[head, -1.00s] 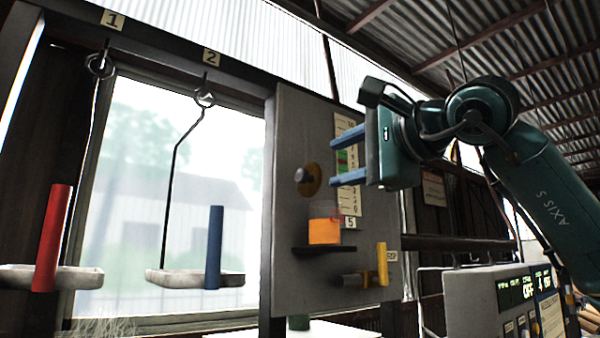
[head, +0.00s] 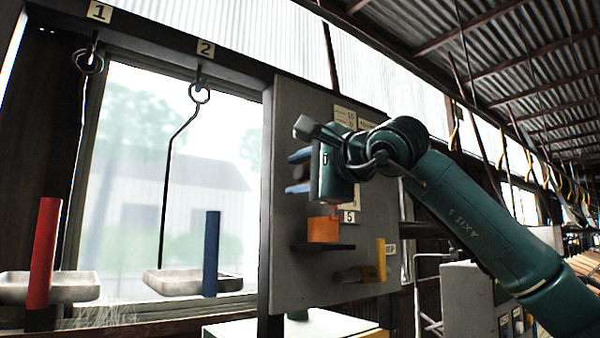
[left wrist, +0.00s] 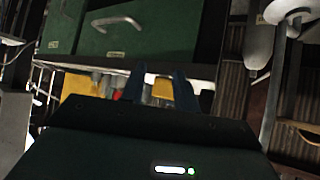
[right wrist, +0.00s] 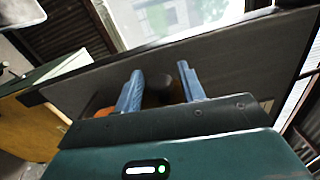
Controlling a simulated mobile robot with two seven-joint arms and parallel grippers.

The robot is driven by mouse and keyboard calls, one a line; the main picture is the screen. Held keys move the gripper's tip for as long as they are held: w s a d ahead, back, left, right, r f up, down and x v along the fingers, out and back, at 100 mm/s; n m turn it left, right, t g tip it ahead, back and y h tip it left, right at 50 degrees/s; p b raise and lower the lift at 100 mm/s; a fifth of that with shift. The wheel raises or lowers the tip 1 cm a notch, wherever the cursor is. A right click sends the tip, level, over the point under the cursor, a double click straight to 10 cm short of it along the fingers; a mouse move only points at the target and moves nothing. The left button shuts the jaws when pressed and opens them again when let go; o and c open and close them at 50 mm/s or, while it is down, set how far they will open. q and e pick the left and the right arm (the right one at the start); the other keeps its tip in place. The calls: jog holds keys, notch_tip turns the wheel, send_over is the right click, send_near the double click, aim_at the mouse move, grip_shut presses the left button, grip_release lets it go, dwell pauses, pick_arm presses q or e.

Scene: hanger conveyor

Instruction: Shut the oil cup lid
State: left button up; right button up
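The oil cup (head: 323,230), with orange contents, stands on a small dark shelf on the grey panel. A brass disc with a dark knob, seen earlier just above and left of the cup and perhaps its lid, is hidden behind my right gripper in the head view. My right gripper (head: 298,172) is open at the panel, above the cup. In the right wrist view the blue fingers (right wrist: 160,88) are apart, with a dark knob (right wrist: 184,74) beyond them; contact cannot be told. My left gripper (left wrist: 159,88) is open and shows only in the left wrist view.
Below the shelf is a yellow lever (head: 381,260) on the panel (head: 300,275). A grey control box (head: 468,300) stands at the lower right.

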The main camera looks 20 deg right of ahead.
jog(key=c, duration=0.8)
pick_arm(q)
jog(key=shift+s, duration=0.1)
